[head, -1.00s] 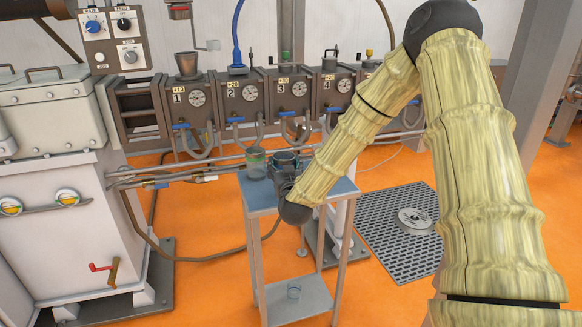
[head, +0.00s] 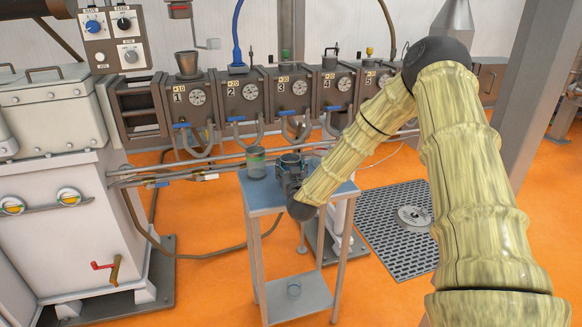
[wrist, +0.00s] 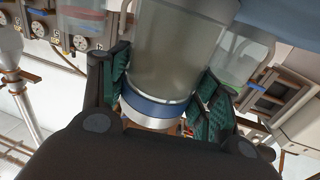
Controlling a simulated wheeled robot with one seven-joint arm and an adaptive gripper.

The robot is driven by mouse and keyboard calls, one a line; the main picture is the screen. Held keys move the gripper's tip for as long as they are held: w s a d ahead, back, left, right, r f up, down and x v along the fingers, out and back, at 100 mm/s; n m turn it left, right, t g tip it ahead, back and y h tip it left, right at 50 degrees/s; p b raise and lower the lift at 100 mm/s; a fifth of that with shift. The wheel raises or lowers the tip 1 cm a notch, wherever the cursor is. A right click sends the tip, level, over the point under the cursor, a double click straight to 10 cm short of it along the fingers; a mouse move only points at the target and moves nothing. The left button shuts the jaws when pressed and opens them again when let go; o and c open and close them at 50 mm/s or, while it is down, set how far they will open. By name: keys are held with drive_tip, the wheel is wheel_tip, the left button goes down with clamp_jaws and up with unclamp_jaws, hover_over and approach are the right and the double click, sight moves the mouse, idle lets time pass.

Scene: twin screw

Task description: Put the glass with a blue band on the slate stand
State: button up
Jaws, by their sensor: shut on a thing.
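The glass with a blue band (wrist: 160,60) is between my fingers in the wrist view, the band close to its rim. My gripper (wrist: 163,92) is shut on it. In the head view my gripper (head: 290,172) and this glass (head: 289,158) are at the top of a blue-grey two-level stand (head: 263,200), which looks like the slate stand. I cannot tell whether the glass touches the top. A glass with a green band (head: 256,163) stands just left of it; it also shows at right in the wrist view (wrist: 240,62).
A glass with a red band (wrist: 84,15) shows at upper left in the wrist view. Pipes and a machine with numbered barrel sections (head: 245,97) run behind. A floor grate (head: 385,245) lies to the right.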

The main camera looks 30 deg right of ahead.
drive_tip(key=shift+a, duration=0.1)
drive_tip(key=shift+f, duration=0.1)
drive_tip(key=o, duration=1.1)
drive_tip(key=shift+o, duration=0.2)
drive_tip(key=shift+s, duration=0.1)
